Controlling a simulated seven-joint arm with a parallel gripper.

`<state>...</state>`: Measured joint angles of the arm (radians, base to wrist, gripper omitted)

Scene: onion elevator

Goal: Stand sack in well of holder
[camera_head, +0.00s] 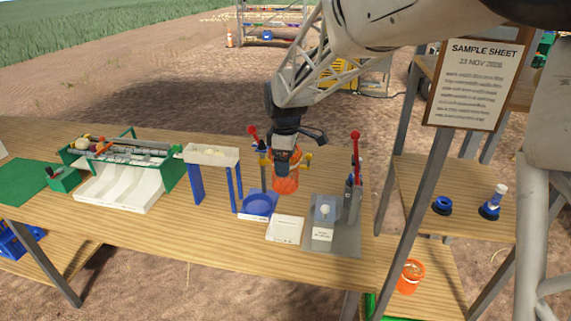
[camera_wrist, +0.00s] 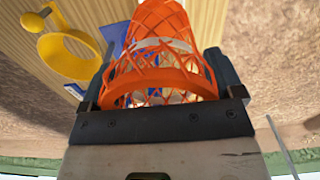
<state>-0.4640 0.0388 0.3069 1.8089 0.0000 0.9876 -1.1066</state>
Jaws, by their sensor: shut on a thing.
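An orange mesh sack (camera_head: 287,184) hangs below my gripper (camera_head: 284,163) in the head view. The wrist view shows the sack (camera_wrist: 160,45) between the two fingers, with pale round shapes inside its mesh. My gripper is shut on the sack. A blue round holder (camera_head: 258,208) with a shallow well stands on the table, just left of and nearer than the sack. The sack is apart from the well in the picture; its exact height above the table is hard to tell. In the wrist view, the sack partly hides a blue part behind it.
Yellow parts (camera_head: 306,160) on a red-knobbed post stand close beside the sack; a yellow ring (camera_wrist: 68,53) shows in the wrist view. A white box (camera_head: 285,229) and a grey plate (camera_head: 345,242) lie nearby. A white-topped blue stand (camera_head: 211,155) is left. Front table wood is clear.

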